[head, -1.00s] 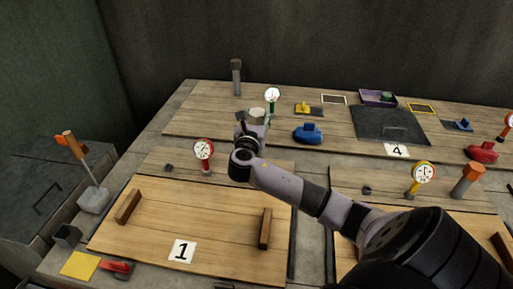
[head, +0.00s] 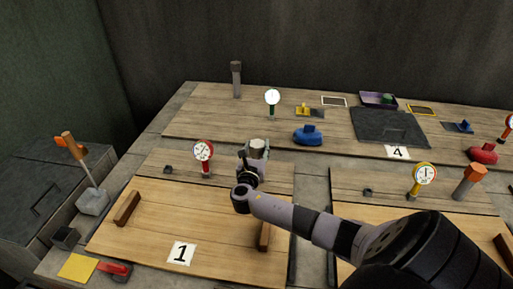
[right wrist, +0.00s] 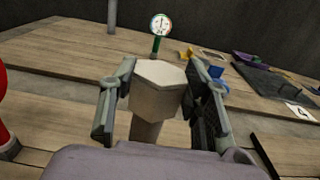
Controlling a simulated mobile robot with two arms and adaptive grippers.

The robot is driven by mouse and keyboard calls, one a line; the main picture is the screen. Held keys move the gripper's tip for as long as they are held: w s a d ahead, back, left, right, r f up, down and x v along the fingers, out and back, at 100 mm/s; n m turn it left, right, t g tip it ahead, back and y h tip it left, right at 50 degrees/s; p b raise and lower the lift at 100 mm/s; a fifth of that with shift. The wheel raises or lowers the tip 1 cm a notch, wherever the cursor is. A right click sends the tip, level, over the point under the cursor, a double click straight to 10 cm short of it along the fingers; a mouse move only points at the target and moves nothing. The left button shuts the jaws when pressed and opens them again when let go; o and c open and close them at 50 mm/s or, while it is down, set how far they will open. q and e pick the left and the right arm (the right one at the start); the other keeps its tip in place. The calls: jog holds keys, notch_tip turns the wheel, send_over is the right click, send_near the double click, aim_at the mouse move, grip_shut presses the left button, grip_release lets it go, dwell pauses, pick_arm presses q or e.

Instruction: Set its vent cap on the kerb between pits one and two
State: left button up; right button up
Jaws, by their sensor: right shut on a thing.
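My right gripper (head: 257,154) is shut on a pale grey vent cap (head: 258,145), above the far edge of pit one's wooden cover. In the right wrist view the vent cap (right wrist: 157,86) shows a six-sided head and a narrower stem, between the two fingers (right wrist: 160,98). The stem's lower end is hidden by my gripper body. The kerb (head: 312,215) between pits one and two is a grey strip to the right of the cover (head: 215,222) marked 1, partly behind my right arm. My left gripper is not in view.
A red gauge (head: 203,151) stands left of my right gripper, and a green-stemmed gauge (head: 272,98) stands behind it. A blue lump (head: 308,136) sits on the far boards. A dark wooden bar (head: 265,236) lies on cover one, near the kerb.

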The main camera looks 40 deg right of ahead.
jog(key=o, duration=1.2)
jog(key=shift+f, duration=0.1)
